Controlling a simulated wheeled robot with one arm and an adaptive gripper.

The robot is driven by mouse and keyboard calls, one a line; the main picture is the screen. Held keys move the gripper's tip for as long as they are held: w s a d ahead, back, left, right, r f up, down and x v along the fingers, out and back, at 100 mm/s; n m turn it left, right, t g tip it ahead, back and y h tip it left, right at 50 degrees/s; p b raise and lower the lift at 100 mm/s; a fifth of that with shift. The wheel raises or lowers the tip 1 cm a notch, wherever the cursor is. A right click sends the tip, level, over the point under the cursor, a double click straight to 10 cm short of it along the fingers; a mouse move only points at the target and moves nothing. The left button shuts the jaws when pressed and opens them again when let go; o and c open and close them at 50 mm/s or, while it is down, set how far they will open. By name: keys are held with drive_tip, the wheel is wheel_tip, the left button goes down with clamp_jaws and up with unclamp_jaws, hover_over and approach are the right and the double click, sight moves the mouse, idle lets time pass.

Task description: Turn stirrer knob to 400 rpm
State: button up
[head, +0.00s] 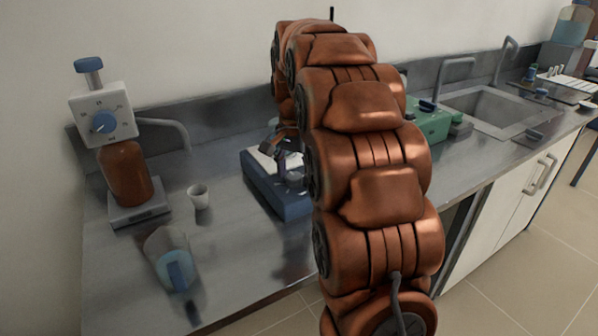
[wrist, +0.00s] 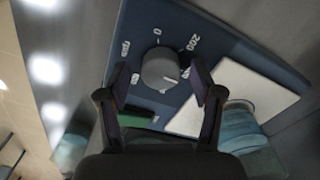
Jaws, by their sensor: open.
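The blue stirrer (head: 283,205) stands on the steel bench in the head view, partly behind my arm. In the wrist view its blue panel (wrist: 148,27) carries a round grey knob (wrist: 158,66) with a white pointer line toward its lower right. White marks "0", "200" and "rpm" are legible around the knob; other marks are partly hidden by the fingers, and I cannot read a 400 mark. My gripper (wrist: 159,72) is open, with one finger on each side of the knob. I cannot tell whether the fingers touch it. The gripper shows small over the stirrer in the head view.
A white plate (wrist: 234,95) lies beside the knob on the stirrer. A green device (head: 431,122) and a sink (head: 487,106) are right.

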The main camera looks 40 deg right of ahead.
sight(295, 176)
drive_tip(key=shift+r, duration=3.7)
